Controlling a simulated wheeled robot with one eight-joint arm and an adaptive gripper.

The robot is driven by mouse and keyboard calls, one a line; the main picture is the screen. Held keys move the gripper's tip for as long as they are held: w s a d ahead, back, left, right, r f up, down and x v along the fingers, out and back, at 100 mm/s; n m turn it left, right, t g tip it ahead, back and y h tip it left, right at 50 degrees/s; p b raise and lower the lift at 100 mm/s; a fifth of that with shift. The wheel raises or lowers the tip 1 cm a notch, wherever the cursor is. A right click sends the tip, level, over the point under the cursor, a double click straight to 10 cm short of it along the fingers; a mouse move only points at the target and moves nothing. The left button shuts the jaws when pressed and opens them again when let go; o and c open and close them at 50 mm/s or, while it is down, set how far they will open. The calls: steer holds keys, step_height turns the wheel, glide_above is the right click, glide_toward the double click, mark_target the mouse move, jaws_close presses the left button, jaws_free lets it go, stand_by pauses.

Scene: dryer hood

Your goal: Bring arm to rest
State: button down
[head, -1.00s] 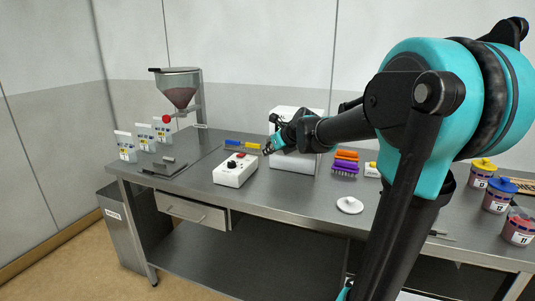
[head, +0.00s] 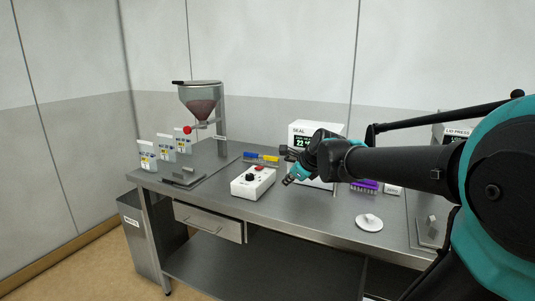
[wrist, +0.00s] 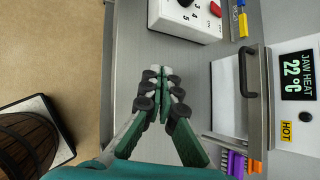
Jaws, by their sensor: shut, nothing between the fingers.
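My gripper (head: 289,180) is above the front part of the steel bench (head: 300,217), between the white control box and the sealer. In the wrist view my gripper (wrist: 161,72) has its fingertips together with nothing between them. My arm reaches in from the right in the head view and hides part of the bench behind it.
The white control box (head: 253,182) with a knob and red switch is left of my gripper. The white sealer (head: 301,135) reads 22 °C and stands behind it. A hopper (head: 201,102) stands back left.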

steer(key=s+d+f+n, duration=0.2)
steer(key=s+f+n, duration=0.1)
steer(key=f+n, duration=0.1)
steer(key=s+d+f+n+g+h, duration=0.1)
steer(key=s+f+n, duration=0.2)
steer(key=f+n, duration=0.1)
steer(key=s+d+f+n+h, duration=0.1)
steer(key=s+d+f+n, duration=0.1)
steer(key=s+f+n, duration=0.1)
steer(key=shift+s+d+f+n+g, duration=0.25)
steer(key=shift+d+f+n+g, duration=0.15)
steer(key=shift+f, duration=0.25)
steer(key=s+d+f+n+g+h, duration=0.1)
steer(key=s+d+f+n, duration=0.4)
steer(key=s+f+n, duration=0.5)
steer(key=shift+s+d+n+g+h, duration=0.4)
steer(key=shift+s+n+h, duration=0.3)
steer(key=shift+s+n, duration=0.25)
